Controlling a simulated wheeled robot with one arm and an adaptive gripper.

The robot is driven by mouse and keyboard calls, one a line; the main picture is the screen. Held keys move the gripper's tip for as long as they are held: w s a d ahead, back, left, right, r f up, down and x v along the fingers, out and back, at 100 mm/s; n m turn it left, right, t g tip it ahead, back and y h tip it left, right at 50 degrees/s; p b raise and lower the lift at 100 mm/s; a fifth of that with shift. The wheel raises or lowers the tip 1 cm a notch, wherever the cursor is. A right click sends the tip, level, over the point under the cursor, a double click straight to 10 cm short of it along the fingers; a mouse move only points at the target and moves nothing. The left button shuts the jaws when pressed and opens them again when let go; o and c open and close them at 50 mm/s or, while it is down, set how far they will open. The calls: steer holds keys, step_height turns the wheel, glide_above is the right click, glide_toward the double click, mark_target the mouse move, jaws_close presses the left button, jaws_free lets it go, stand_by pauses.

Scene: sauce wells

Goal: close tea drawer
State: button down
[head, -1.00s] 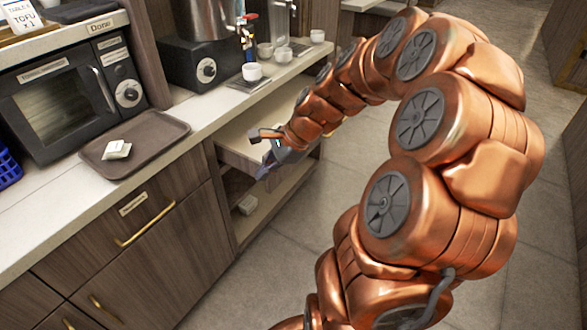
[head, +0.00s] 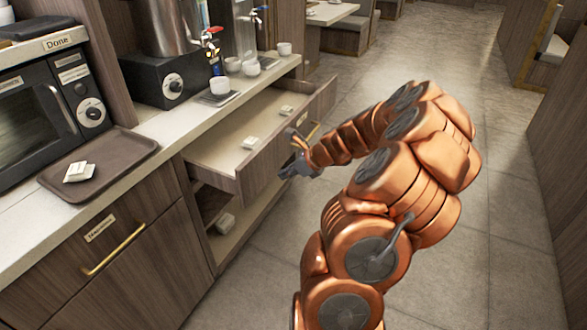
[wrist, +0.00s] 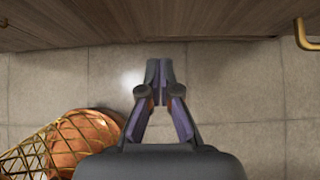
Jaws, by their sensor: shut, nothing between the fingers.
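The tea drawer (head: 225,152) is pulled out from under the counter, its inside in view. Small white packets (head: 250,142) lie in it. Its wooden front (head: 262,172) shows a brass handle (head: 312,131), partly behind my arm. My gripper (head: 287,169) is at the outer side of the drawer front, near its left end. In the wrist view my gripper (wrist: 159,70) is shut and empty, fingertips close to the wooden front (wrist: 150,22). The brass handle (wrist: 302,40) lies to their right. I cannot tell whether the tips touch the wood.
A brown tray (head: 125,150) with white packets stands on the counter beside the microwave (head: 40,115). An open shelf (head: 235,240) below the drawer holds a packet. White cups (head: 220,85) and dispensers stand on the counter. The tiled floor (head: 500,230) at right is open.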

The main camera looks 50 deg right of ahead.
mark_target(260, 176)
steer(key=shift+w+a+f, duration=0.3)
steer(key=shift+w+f, duration=0.15)
steer(key=shift+w, duration=0.65)
steer(key=shift+w+a+f, duration=0.35)
steer(key=shift+w+f, duration=0.1)
steer(key=shift+w, duration=0.6)
steer(key=shift+w+a+f, duration=0.3)
steer(key=shift+w+f, duration=0.15)
steer(key=shift+w, duration=0.65)
steer(key=shift+w+p, duration=0.1)
steer(key=shift+p, duration=0.2)
